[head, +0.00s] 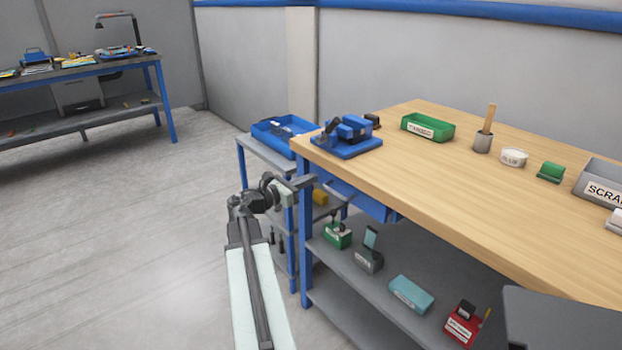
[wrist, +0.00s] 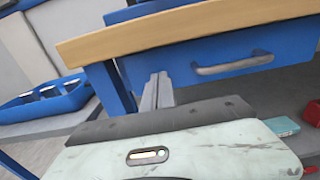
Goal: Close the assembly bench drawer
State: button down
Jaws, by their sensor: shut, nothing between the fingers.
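The assembly bench (head: 470,185) has a wooden top and blue legs. Its blue drawer (head: 358,197) shows under the top's front edge in the head view, partly hidden by the top. In the wrist view the blue drawer front (wrist: 195,72) carries a grey bar handle (wrist: 235,63). How far the drawer stands out is hard to tell. My gripper (head: 308,181) is by the bench's left front corner. In the wrist view my gripper (wrist: 158,80) has its fingers together and empty, in front of the drawer front's left end, left of the handle. Contact cannot be told.
A blue tray (head: 283,135) sits on a grey cart left of the bench. A blue vise-like tool (head: 347,137) and a green bin (head: 428,128) stand on the bench top. The lower shelf (head: 385,262) holds several small boxes. The floor at left is clear.

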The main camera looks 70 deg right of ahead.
jog(key=v, duration=1.2)
jog(key=shift+w+a, duration=0.2)
jog(key=shift+w, duration=0.15)
